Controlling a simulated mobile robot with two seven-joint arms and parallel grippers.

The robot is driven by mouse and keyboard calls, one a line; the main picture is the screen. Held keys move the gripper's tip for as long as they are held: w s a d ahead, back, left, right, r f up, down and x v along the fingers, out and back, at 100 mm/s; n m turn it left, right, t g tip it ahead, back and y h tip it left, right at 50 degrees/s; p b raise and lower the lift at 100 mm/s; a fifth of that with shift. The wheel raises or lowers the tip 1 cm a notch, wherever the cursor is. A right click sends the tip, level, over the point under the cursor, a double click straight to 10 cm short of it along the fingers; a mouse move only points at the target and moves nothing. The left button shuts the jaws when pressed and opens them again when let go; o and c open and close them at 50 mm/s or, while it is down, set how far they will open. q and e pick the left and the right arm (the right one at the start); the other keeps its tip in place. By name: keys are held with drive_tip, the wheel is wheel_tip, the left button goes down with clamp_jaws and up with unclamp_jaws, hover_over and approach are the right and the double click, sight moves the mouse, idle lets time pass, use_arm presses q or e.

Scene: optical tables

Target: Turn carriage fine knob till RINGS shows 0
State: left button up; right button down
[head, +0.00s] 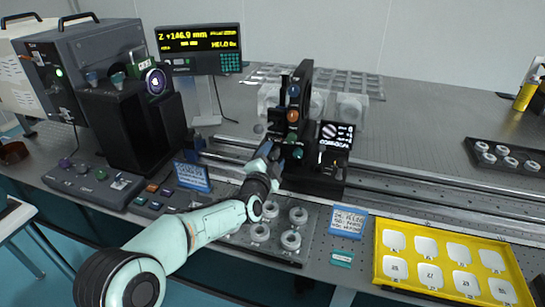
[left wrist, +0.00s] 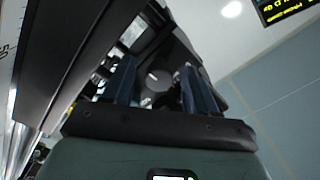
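The black carriage (head: 318,178) stands upright on the rail, with a small screen (head: 337,135) on its front. The screen's fine text is too small to read. My left gripper (head: 277,155) reaches the left front of the carriage, at a small dark knob (head: 298,152). In the left wrist view my left gripper (left wrist: 160,90) has its two dark fingers apart. A round grey knob (left wrist: 157,77) with a pale mark shows between them, with gaps on both sides; contact cannot be seen. My right gripper is not in view.
A readout (head: 198,42) at the back shows Z +146.9 mm; its lower line is unclear. A tray of ring parts (head: 308,240) lies under my left arm. A yellow tray (head: 380,265) is at the front right. A control box (head: 95,185) stands at left.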

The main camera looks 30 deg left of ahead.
use_arm(q)
drive_tip(key=p+v, duration=0.1)
drive_tip(key=v, duration=1.2)
drive_tip(key=shift+s, duration=0.25)
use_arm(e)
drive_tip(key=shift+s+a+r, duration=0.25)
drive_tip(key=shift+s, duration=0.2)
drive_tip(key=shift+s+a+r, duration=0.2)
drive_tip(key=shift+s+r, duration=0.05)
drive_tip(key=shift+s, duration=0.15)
